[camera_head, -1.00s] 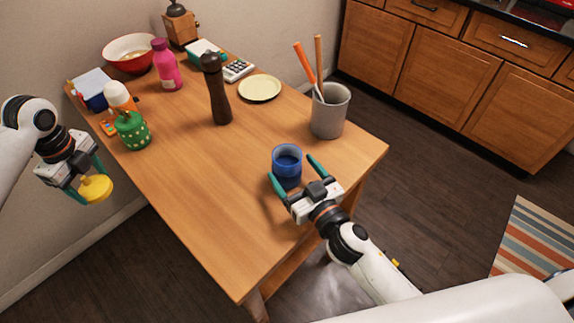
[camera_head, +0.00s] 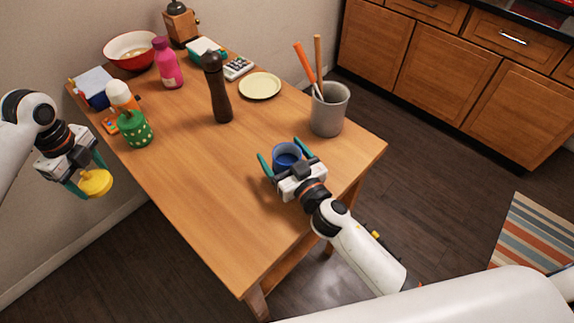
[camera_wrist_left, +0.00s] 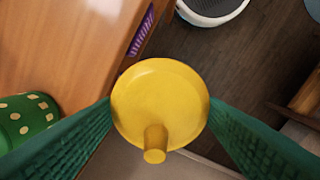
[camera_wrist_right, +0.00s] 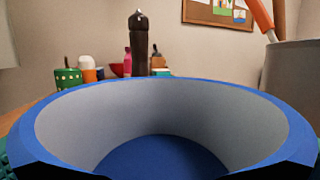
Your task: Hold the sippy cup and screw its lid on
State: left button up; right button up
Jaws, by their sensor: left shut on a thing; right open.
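The blue sippy cup (camera_head: 287,152) stands upright and open-topped near the table's right edge. In the right wrist view the cup (camera_wrist_right: 165,158) fills the lower part, showing its pale inner wall and blue floor. My right gripper (camera_head: 281,150) is open, with one finger on each side of the cup; whether they touch it I cannot tell. The yellow lid (camera_head: 96,183) with its spout is held by my left gripper (camera_head: 88,177), off the table's left side. In the left wrist view the lid (camera_wrist_left: 160,100) sits between both fingers, spout visible.
A grey utensil holder (camera_head: 329,112) stands just behind the cup. A dark pepper mill (camera_head: 216,88), a cream plate (camera_head: 260,87), a pink bottle (camera_head: 168,64) and a green dotted pot (camera_head: 135,130) stand farther back. The table's front middle (camera_head: 220,210) is clear.

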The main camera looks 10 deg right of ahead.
jog(key=shift+c, duration=0.5)
jog(key=c, duration=0.9)
jog(key=shift+c, duration=0.2)
pick_arm(q)
jog(key=shift+r, duration=0.2)
pick_arm(e)
jog(key=shift+r, duration=0.45)
pick_arm(q)
notch_tip(320, 180, up, 2)
jog(key=shift+p, duration=1.2)
pick_arm(e)
notch_tip(320, 180, up, 9)
